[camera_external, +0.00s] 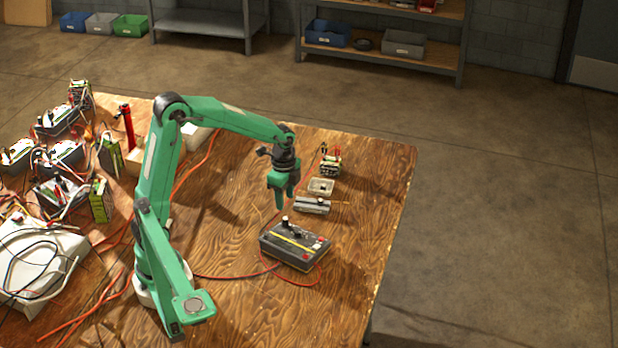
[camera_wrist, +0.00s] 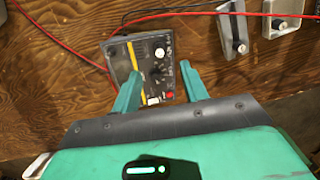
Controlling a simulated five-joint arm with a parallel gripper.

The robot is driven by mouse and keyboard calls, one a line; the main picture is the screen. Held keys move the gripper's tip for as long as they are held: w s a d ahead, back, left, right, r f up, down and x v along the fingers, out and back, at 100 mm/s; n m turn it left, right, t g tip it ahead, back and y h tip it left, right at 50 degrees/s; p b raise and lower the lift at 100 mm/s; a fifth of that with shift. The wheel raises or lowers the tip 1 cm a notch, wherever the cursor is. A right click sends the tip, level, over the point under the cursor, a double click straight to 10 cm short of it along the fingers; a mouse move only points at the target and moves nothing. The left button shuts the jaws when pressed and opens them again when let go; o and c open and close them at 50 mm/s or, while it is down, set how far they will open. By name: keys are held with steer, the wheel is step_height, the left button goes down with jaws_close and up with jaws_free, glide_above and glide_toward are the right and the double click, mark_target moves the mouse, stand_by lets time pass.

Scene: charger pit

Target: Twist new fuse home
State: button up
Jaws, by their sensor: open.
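A dark charger unit (camera_external: 297,246) with a yellow stripe, knobs and red spots lies on the wooden table. My gripper (camera_external: 286,198) hangs above the table, behind the charger in the external view. In the wrist view my gripper (camera_wrist: 160,77) is open, its two fingers on either side of the charger's face, with nothing held. I cannot tell which small part is the new fuse, or whether one is seated.
A grey block with a dark knob (camera_external: 312,205) and a pale tray (camera_external: 320,186) stand behind the charger. A small device with red leads (camera_external: 330,164) stands farther back. Red cable (camera_wrist: 60,45) runs around the charger. Batteries and wires crowd the table's left side.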

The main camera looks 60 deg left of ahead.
mark_target(285, 218)
steer(key=shift+f, duration=3.7)
steer(key=c, duration=0.8)
